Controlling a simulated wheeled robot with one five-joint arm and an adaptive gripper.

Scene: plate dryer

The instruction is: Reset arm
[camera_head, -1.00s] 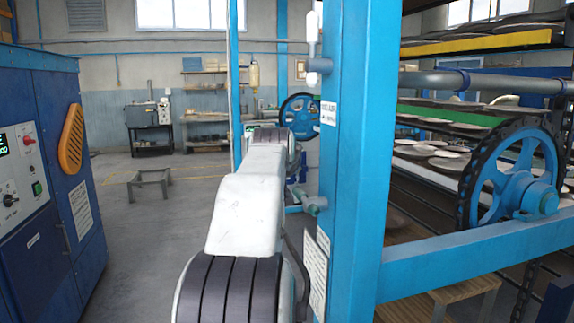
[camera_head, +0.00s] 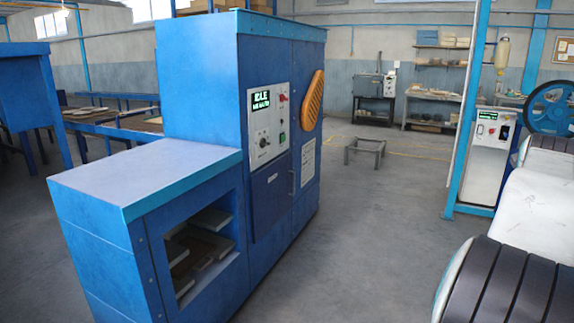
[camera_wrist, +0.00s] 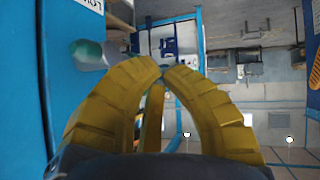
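My arm (camera_head: 536,217), white with dark ribbed bands, reaches in from the lower right of the head view. Its end is cut off by the picture's edge. In the wrist view my gripper (camera_wrist: 165,69) has yellow ribbed fingers whose tips come together. It appears shut, and I see nothing held between the fingers. A blue post (camera_wrist: 68,92) runs close along the left of the gripper in the wrist view, with a rounded grey-green fitting (camera_wrist: 88,54) beside the fingers.
A blue machine cabinet (camera_head: 190,72) with a lit panel and open lower shelf fills the left-middle. A low metal stool (camera_head: 365,149) stands behind it. A blue frame post (camera_head: 468,120) and white control box (camera_head: 490,150) are at the right. The grey floor (camera_head: 365,245) between is clear.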

